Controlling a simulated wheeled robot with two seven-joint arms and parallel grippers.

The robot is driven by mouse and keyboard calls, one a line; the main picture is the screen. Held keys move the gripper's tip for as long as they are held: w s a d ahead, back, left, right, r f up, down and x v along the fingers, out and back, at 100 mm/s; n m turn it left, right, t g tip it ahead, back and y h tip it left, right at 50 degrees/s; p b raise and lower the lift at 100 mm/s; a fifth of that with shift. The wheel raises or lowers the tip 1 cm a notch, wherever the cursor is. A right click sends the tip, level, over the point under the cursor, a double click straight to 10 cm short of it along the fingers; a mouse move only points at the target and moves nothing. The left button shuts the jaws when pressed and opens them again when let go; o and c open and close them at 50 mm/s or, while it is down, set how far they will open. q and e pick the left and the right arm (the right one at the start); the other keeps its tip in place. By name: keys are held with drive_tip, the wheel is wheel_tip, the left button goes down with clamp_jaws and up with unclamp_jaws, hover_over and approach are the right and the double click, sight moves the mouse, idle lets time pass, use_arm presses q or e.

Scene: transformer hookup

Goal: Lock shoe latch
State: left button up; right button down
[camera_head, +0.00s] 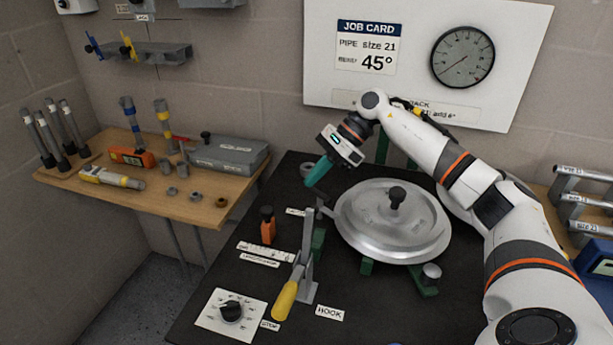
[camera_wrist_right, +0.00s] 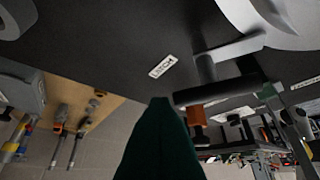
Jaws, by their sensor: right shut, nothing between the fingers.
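My right gripper (camera_head: 318,172) is shut and empty, its green fingers pointing down-left above the black bench, left of the round metal disc (camera_head: 375,232). In the right wrist view the dark green fingers (camera_wrist_right: 160,105) end close to a dark bar on a grey upright, which looks like the shoe latch (camera_wrist_right: 215,92). In the head view this small grey latch (camera_head: 322,208) stands at the disc's left edge, just below the fingertips. I cannot tell whether the fingers touch it. A white latch label (camera_wrist_right: 163,66) lies on the bench. My left gripper is not in view.
A yellow-handled lever (camera_head: 286,298) and an orange-and-black item (camera_head: 267,225) stand on the bench front left. A dial plate (camera_head: 232,312) lies at the front. A wooden shelf (camera_head: 195,210) holds tools at left. The job card (camera_head: 366,48) reads 45°.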

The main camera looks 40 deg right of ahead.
drive_tip(key=p+v, duration=0.4)
drive_tip(key=v, duration=0.7)
drive_tip(key=shift+s+a+r+p, duration=0.25)
drive_tip(key=shift+s+r+p, duration=0.1)
drive_tip(key=shift+s, duration=0.1)
